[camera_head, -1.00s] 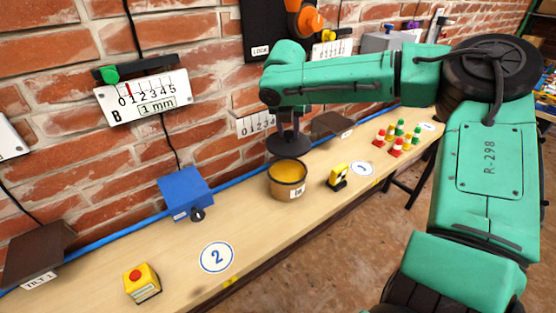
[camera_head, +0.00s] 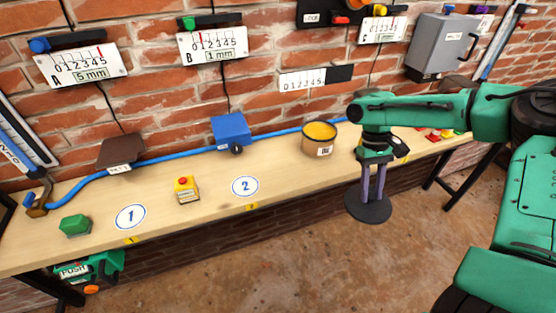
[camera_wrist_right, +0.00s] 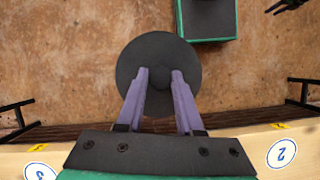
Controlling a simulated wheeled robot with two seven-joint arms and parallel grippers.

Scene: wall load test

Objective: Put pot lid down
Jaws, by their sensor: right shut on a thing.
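The pot lid (camera_head: 368,208) is a dark round disc, and my right gripper (camera_head: 373,190) is shut on its top, with two purple fingers reaching down to its middle. The lid hangs in front of the workbench's front edge, over the floor. In the right wrist view the lid (camera_wrist_right: 158,48) shows from above, with the right gripper (camera_wrist_right: 159,76) at its centre; the knob is mostly hidden. The tan pot (camera_head: 317,147) stands uncovered on the bench, yellow inside, left of the gripper and apart from the lid.
The wooden bench (camera_head: 284,182) has a clear stretch around the round "2" mark (camera_head: 245,187). A yellow box with a red button (camera_head: 186,190), a blue box (camera_head: 231,132) and a green block (camera_head: 75,226) stand further left. Small coloured pieces (camera_head: 432,135) lie right, partly behind my arm.

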